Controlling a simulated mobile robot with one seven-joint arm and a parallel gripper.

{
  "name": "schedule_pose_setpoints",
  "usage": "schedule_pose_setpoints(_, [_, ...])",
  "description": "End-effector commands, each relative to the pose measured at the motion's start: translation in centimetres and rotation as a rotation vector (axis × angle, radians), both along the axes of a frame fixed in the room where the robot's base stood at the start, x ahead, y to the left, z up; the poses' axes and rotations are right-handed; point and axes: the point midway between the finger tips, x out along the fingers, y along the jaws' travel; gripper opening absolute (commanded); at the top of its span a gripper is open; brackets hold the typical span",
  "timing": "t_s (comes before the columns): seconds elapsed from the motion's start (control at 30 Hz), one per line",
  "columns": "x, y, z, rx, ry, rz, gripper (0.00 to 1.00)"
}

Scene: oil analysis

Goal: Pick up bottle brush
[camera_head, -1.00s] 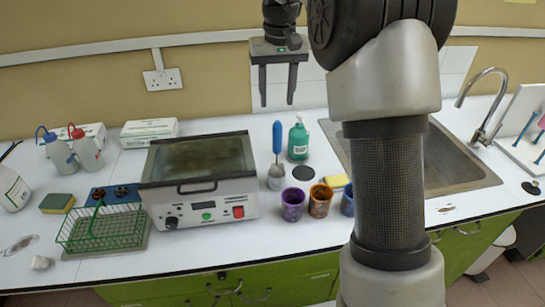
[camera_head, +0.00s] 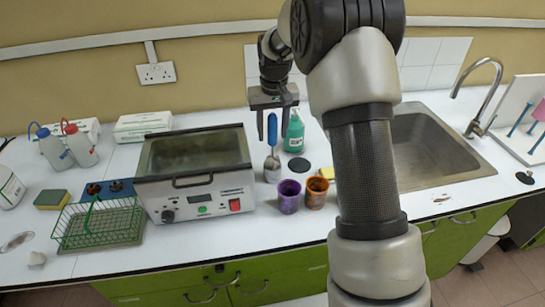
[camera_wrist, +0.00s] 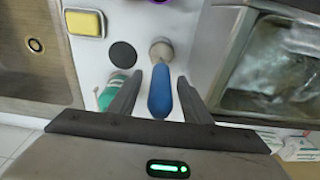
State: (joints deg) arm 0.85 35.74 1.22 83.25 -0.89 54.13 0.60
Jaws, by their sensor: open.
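The bottle brush (camera_head: 272,134) stands upright on the counter to the right of the water bath, its blue handle up and its lower end in a small pale holder (camera_head: 272,170). My gripper (camera_head: 273,138) is open and comes down from above, its two fingers on either side of the top of the blue handle. In the wrist view the blue handle (camera_wrist: 160,92) lies between the open fingers (camera_wrist: 157,90), with space on both sides. I cannot tell how deep the fingers reach along the handle.
A green bottle (camera_head: 293,132) stands close to the right of the brush. A purple cup (camera_head: 289,196) and an orange-brown cup (camera_head: 316,192) stand in front. The water bath (camera_head: 195,175) is close on the left. A sink (camera_head: 440,150) is at the right, partly behind my arm.

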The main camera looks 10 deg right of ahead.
Motion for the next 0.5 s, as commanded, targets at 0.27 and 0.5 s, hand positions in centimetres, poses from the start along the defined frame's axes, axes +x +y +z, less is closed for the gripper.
schedule_pose_setpoints(0.27, [0.12,0.03,-1.09,0.0,0.0,0.001,0.44])
schedule_pose_setpoints(0.5, [0.12,0.02,-1.07,0.0,0.0,0.0,0.17])
